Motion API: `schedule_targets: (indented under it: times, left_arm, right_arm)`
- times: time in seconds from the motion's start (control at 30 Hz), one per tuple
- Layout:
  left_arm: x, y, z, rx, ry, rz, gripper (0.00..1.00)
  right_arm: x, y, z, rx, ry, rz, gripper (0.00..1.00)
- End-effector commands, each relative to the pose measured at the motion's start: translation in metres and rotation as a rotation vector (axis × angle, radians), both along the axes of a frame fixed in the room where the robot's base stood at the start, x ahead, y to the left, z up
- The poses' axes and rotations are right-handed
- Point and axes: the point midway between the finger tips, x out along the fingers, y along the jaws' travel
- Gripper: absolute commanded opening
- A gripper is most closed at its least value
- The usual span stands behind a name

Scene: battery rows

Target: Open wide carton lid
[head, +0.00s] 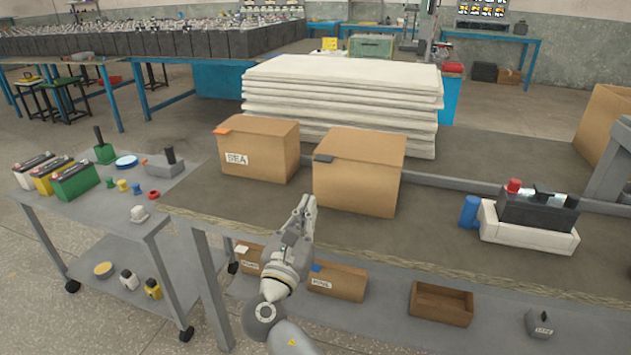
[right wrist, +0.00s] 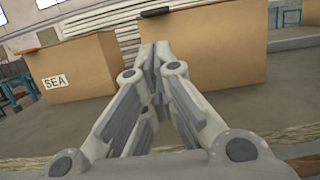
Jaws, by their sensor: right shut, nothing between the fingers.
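Two brown cardboard cartons stand side by side on the bench, both with lids shut. The right carton (head: 357,180) has a dark grey tab at its top front edge and looks slightly larger. It also shows in the right wrist view (right wrist: 220,60). The left carton (head: 262,150) has an orange tab and a white SEA label, readable in the right wrist view (right wrist: 80,72). My right gripper (head: 306,203) is shut and empty, in front of the right carton's lower left corner. In the right wrist view its fingertips (right wrist: 155,50) overlap that carton's left edge; contact cannot be told. My left gripper is not in view.
A stack of white boards (head: 340,90) lies behind the cartons. A white tray with a black battery (head: 538,212) and a blue cylinder (head: 469,212) stand at right. A side cart (head: 110,215) at left holds batteries and small parts. The bench between carton and tray is clear.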

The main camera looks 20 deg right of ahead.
Motion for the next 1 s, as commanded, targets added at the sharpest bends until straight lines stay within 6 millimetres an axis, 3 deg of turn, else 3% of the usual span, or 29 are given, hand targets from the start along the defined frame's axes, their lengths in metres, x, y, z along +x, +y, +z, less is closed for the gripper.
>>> schedule_targets:
  times: [0.6, 1.0]
  left_arm:
    - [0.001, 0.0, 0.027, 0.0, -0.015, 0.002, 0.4]
    - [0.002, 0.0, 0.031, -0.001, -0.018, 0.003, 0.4]
  right_arm:
    - [0.072, -0.049, 0.022, -0.002, -0.002, -0.002, 0.0]
    - [0.08, -0.054, 0.024, 0.0, -0.001, -0.001, 0.0]
